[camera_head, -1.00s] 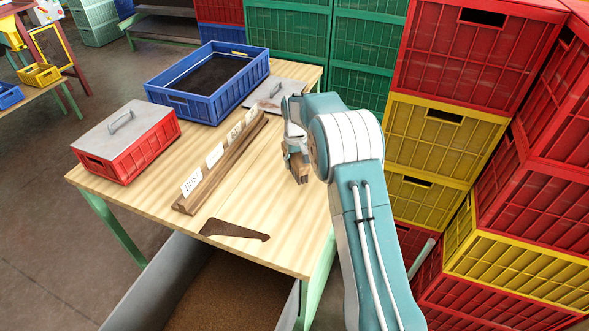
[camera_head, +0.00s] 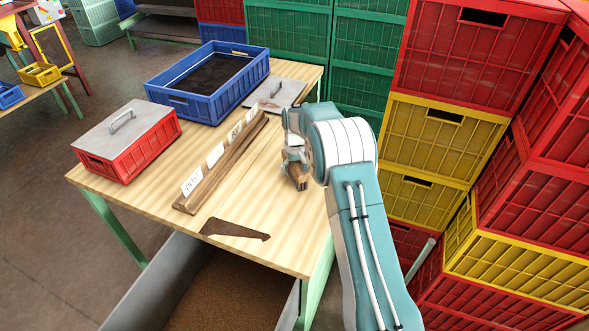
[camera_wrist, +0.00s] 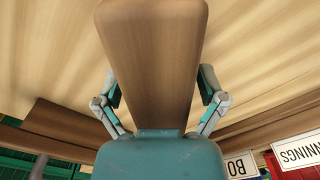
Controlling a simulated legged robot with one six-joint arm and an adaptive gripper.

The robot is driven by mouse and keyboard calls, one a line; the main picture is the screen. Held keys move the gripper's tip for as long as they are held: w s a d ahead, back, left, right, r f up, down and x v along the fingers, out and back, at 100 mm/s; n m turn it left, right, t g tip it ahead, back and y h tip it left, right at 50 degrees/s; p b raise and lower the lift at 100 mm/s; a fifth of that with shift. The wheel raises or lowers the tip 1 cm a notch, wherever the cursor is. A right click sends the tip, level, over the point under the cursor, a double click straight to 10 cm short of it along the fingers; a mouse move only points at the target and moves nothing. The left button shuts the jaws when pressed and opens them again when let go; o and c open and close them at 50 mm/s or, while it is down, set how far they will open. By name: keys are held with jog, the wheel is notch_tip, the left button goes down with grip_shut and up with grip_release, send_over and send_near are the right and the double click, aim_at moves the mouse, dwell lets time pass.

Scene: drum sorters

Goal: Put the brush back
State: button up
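My gripper (camera_wrist: 158,92) has its two fingers on either side of a brown wooden block, which I take to be the brush (camera_wrist: 153,50). The fingers appear to press on its sides. In the head view the brush (camera_head: 299,177) shows below my gripper, over the right side of the wooden table (camera_head: 285,220). Bristles cannot be made out. Whether the brush touches the tabletop cannot be told.
A wooden rack (camera_head: 225,165) with label cards runs along the table, left of my gripper. A flat dark-brown piece (camera_head: 235,230) lies near the front edge. A red lidded crate (camera_head: 130,150), blue crate (camera_head: 205,105) and grey lid (camera_head: 276,93) stand farther back. Stacked crates (camera_head: 440,135) rise at right.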

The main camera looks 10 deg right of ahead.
notch_tip(320, 180, up, 12)
jog(key=shift+s+r, duration=0.15)
jog(key=shift+r, duration=0.05)
jog(key=s+r+m+t, duration=0.1)
jog(key=s+r+t, duration=0.2)
jog(key=s+r, duration=1.45)
jog(key=s+f+m+t, duration=0.1)
jog(key=s+f+t, duration=0.1)
jog(key=s, duration=2.1)
jog(key=shift+s+f, duration=0.2)
jog(key=shift+f, duration=0.5)
